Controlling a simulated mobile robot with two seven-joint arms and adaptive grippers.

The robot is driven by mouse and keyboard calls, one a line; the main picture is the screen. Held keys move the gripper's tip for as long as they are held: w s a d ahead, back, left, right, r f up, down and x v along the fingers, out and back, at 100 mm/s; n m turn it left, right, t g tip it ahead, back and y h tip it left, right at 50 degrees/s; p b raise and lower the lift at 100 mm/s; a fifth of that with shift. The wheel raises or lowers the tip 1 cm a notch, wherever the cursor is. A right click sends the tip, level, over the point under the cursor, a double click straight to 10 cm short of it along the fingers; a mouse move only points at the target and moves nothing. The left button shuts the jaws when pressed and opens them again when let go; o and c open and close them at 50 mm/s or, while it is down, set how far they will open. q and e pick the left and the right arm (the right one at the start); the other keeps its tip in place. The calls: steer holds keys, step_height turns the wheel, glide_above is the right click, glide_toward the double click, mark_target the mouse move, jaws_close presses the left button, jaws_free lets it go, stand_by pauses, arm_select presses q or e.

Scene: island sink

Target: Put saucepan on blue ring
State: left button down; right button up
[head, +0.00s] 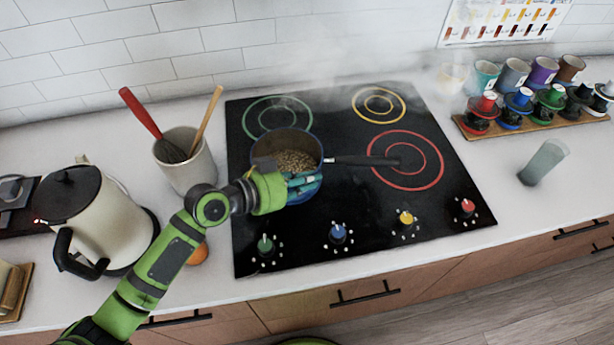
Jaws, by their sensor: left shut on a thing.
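The saucepan (287,143) is a dark pan holding brownish, grain-like contents, with its long dark handle (365,161) pointing right. It is at the left side of the black cooktop, between the green ring and the blue ring (301,201), and overlaps the blue ring in the picture. I cannot tell whether its base touches the glass. My left gripper (303,180) is at the near side of the pan, shut on its near wall. The fingertips and much of the blue ring are partly hidden. My right gripper is not in view.
The green ring (276,103), yellow ring (396,94) and red ring (440,167) are bare or nearly so. A utensil crock (187,165) and a kettle (105,222) stand left. A pale cup (545,160) stands right. Knobs (338,232) line the front.

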arm_select(q)
steer(key=shift+r, duration=0.15)
steer(key=c, duration=1.5)
jaws_free()
steer(key=shift+f, duration=0.3)
steer(key=shift+o, duration=1.2)
